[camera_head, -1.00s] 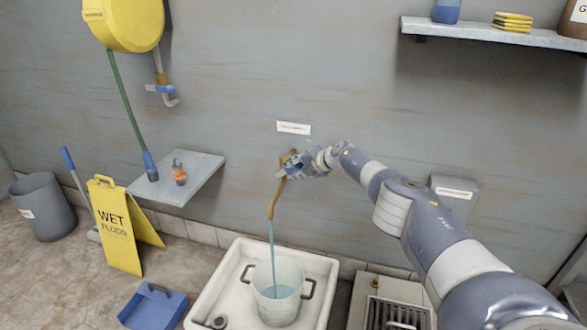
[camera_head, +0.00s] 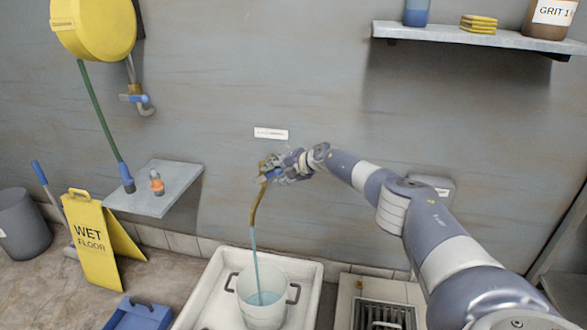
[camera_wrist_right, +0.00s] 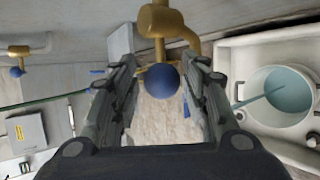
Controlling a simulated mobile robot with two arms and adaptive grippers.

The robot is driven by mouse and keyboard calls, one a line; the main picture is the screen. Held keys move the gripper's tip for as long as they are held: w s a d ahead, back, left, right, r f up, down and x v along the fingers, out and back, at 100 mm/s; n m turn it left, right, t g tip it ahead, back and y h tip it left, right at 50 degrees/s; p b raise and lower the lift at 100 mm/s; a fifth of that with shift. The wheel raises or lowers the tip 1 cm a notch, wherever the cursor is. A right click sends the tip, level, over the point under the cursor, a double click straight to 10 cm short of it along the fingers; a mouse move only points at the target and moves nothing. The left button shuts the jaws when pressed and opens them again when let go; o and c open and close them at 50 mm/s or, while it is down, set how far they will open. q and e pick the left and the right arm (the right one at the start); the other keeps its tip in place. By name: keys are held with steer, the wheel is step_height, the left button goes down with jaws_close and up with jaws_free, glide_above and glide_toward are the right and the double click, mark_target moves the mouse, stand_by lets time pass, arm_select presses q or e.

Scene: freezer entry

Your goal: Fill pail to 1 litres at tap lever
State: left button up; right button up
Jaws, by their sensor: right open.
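A translucent pail (camera_head: 262,312) stands in the white basin, with some water in its lower part. A thin stream of water (camera_head: 255,250) runs from the brass tap spout (camera_head: 258,208) into the pail. My right gripper (camera_head: 277,168) is at the tap on the wall. In the right wrist view, the brass tap (camera_wrist_right: 165,22) has a lever ending in a blue ball knob (camera_wrist_right: 162,80). The knob shows between my open right fingers (camera_wrist_right: 160,88); I cannot tell whether they touch it. The pail also shows there at the right (camera_wrist_right: 277,97). My left gripper is out of view.
The white basin (camera_head: 206,292) sits below the tap, with a grated drain unit (camera_head: 385,312) to its right. A yellow wet floor sign (camera_head: 88,240), a blue dustpan (camera_head: 140,318) and a small wall shelf (camera_head: 170,185) are at the left. A high shelf (camera_head: 480,36) is at the right.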

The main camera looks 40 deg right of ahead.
steer(key=shift+s+r, duration=0.25)
steer(key=shift+s, duration=0.4)
steer(key=v, duration=0.9)
steer(key=shift+w, duration=0.1)
